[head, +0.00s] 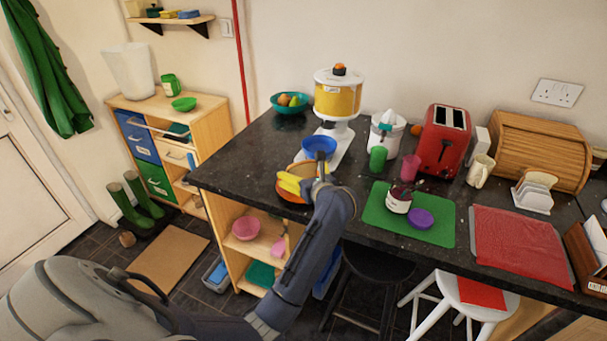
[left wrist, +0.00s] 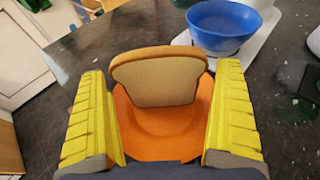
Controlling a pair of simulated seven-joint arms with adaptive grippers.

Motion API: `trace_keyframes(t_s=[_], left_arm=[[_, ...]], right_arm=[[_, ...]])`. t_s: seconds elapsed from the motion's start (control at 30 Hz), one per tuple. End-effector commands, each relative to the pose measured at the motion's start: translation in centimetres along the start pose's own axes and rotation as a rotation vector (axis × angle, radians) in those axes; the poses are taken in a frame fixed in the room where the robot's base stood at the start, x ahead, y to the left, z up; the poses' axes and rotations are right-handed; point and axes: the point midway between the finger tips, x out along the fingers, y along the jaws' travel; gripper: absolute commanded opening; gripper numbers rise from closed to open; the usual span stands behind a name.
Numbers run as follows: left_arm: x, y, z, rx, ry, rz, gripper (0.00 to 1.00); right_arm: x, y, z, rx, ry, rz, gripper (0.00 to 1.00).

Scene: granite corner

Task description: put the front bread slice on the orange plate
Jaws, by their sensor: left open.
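The orange plate (head: 294,197) lies near the left front edge of the dark counter; it also fills the lower middle of the left wrist view (left wrist: 158,145). A bread slice (left wrist: 158,78) with a brown crust is over the plate in the left wrist view, tilted up; I cannot tell if it touches the plate. My left gripper (head: 296,184), with yellow fingers, is open over the plate, one finger to each side of the slice. My right gripper is not in view. A white rack (head: 534,194) with pale slices stands at the right.
A green mat (head: 378,214) with a jar and a purple lid lies to the right. A red toaster (head: 443,140) and a red cloth (head: 515,245) are further right.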

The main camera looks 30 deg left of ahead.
Motion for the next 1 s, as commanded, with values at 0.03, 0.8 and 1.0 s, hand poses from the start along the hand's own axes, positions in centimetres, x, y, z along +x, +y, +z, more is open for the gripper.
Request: trace_keyframes(t_s=[0.03,0.8,1.0], left_arm=[[0.0,0.0,0.1,-0.001,-0.001,0.000,1.00],[-7.5,0.0,0.3,-0.001,0.001,0.000,1.00],[-7.6,0.0,0.3,0.000,0.000,0.000,1.00]], right_arm=[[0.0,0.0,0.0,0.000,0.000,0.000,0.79],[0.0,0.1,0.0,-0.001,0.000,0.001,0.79],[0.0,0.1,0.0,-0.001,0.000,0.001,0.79]])
